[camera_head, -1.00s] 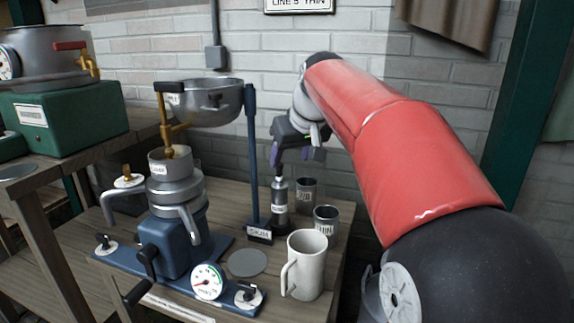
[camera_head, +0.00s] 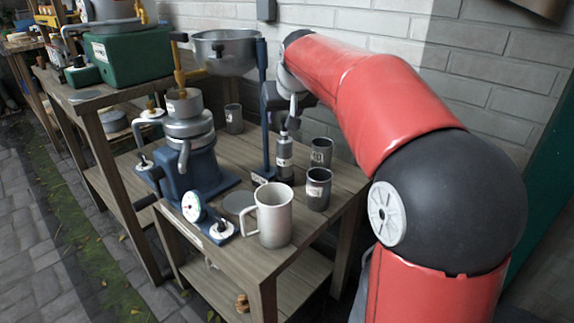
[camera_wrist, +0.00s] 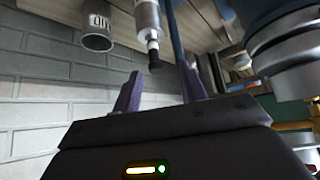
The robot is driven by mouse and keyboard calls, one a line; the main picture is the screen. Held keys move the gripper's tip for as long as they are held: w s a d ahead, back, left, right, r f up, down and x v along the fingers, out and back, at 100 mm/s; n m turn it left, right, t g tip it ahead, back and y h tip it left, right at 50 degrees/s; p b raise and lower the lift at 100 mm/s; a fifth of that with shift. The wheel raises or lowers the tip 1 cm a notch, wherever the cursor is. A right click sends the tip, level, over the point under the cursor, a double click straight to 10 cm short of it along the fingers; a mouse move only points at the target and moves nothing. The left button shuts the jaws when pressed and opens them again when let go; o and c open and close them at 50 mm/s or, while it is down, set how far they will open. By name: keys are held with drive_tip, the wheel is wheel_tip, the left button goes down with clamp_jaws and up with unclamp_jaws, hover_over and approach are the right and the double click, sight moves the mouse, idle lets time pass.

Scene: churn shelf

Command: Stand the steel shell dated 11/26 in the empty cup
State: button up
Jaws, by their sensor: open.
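A slim steel shell (camera_head: 284,155) with a pale label and a dark, narrow top stands upright on the wooden shelf, right of the blue post. Its date is too small to read. It also shows in the wrist view (camera_wrist: 147,18). A dark grey cup (camera_head: 321,153) stands behind it to the right; a second labelled cup (camera_head: 318,190) stands in front to the right. Their insides are hard to see. My gripper (camera_wrist: 158,88) is open and empty, its purple fingers apart, with the shell's dark tip just beyond them.
A white mug (camera_head: 275,218) stands at the shelf's front. A blue separator machine (camera_head: 190,155) with a gauge and a raised metal bowl (camera_head: 224,50) fills the left. Another cup (camera_head: 233,118) stands behind it. A brick wall closes the back.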

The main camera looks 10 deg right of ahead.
drive_tip(key=x, duration=0.6)
drive_tip(key=shift+w+d+f, duration=0.25)
drive_tip(key=shift+w+d, duration=0.05)
drive_tip(key=shift+d, duration=0.05)
clamp_jaws()
drive_tip(key=shift+r, duration=0.1)
